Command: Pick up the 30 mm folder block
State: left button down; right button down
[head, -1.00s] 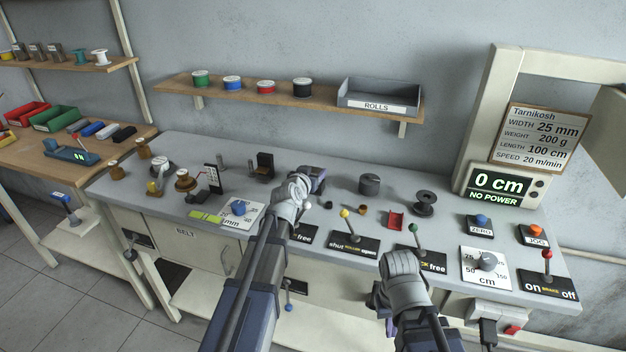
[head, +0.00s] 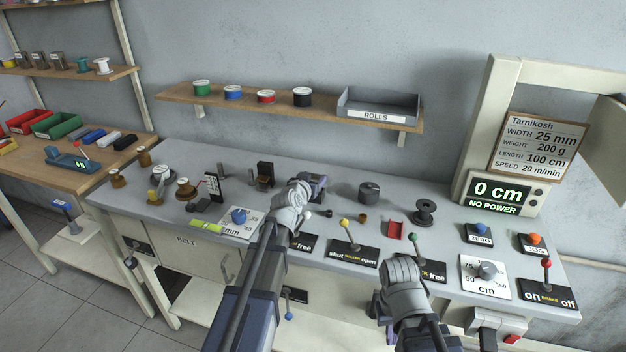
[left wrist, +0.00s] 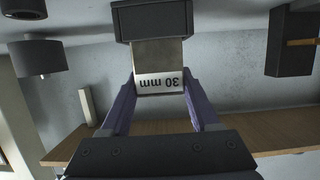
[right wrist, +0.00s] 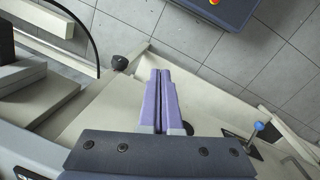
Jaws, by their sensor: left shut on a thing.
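The 30 mm folder block (left wrist: 159,55) shows in the left wrist view as a metallic plate with a white "30 mm" label, upside down in that picture, and a dark wider piece at its bench side. My left gripper (left wrist: 160,82) is shut on it, one purple finger on each side of the label. In the head view my left gripper (head: 314,184) is low over the middle of the bench, and the block is mostly hidden. I cannot tell whether its dark piece touches the bench. My right gripper (right wrist: 160,80) is shut and empty beyond the bench's front edge.
A dark knob (head: 369,191) and a black spool (head: 425,210) stand right of my left gripper. A black block (head: 264,173) stands to its left. Levers, including a yellow-tipped one (head: 345,224), line the front. A wooden shelf (head: 240,108) hangs behind.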

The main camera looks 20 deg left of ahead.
aim_at(313, 175)
pick_arm(q)
notch_tip(313, 175, up, 9)
jog(key=p, duration=0.8)
jog(key=shift+r+p, duration=0.15)
jog(key=shift+p, duration=0.15)
